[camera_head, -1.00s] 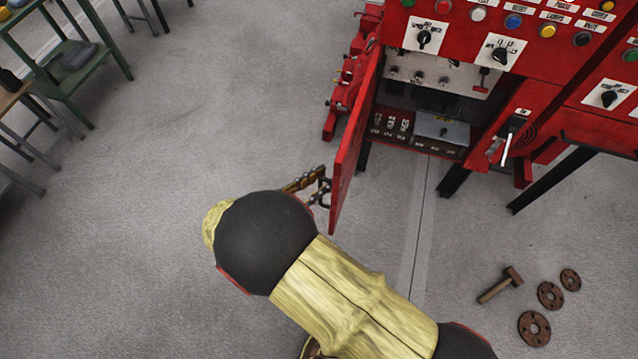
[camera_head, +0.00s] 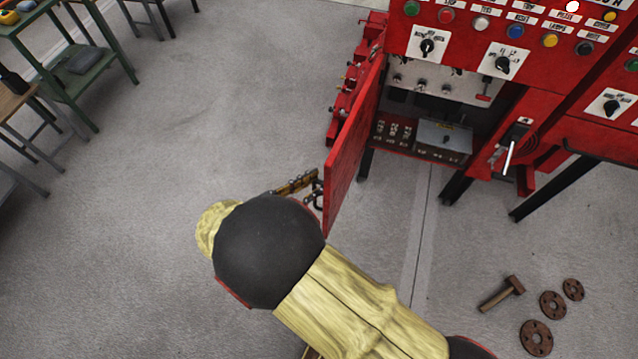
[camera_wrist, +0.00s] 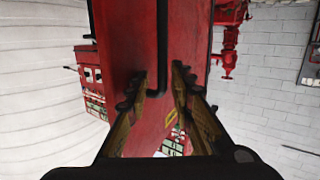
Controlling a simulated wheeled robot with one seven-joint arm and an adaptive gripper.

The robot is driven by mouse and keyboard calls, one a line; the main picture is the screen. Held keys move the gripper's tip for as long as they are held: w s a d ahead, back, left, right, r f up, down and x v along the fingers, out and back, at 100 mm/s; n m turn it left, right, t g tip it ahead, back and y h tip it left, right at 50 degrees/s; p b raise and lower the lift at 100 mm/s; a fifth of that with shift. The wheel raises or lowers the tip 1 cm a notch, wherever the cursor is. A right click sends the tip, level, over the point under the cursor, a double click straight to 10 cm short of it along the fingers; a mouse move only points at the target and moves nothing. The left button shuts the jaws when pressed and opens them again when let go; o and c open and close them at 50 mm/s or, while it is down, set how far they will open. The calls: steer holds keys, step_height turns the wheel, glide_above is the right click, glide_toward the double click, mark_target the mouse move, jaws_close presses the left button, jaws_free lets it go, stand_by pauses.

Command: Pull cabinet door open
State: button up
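The red cabinet door (camera_head: 350,155) stands open, swung out toward the left from the red cabinet (camera_head: 465,95). In the wrist view the door's red face (camera_wrist: 125,50) fills the middle, with a black bar handle (camera_wrist: 162,45) running down it. My gripper (camera_head: 312,188) is at the door's outer side near its free edge, partly hidden behind my arm. In the wrist view my gripper (camera_wrist: 160,90) has its two fingers apart, one on each side of the handle's lower end. Contact with the handle is not clear.
Inside the cabinet are switches and a grey box (camera_head: 443,138). A hammer (camera_head: 502,293) and rusty flanges (camera_head: 536,337) lie on the floor at lower right. A green table (camera_head: 75,65) stands at upper left. The floor left of the door is clear.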

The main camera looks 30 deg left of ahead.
steer(key=s+a, duration=0.2)
steer(key=a, duration=0.5)
steer(key=shift+s+r, duration=0.3)
steer(key=shift+s, duration=0.05)
steer(key=shift+d+p, duration=0.1)
steer(key=shift+p, duration=0.2)
stand_by(0.3)
steer(key=shift+f, duration=0.1)
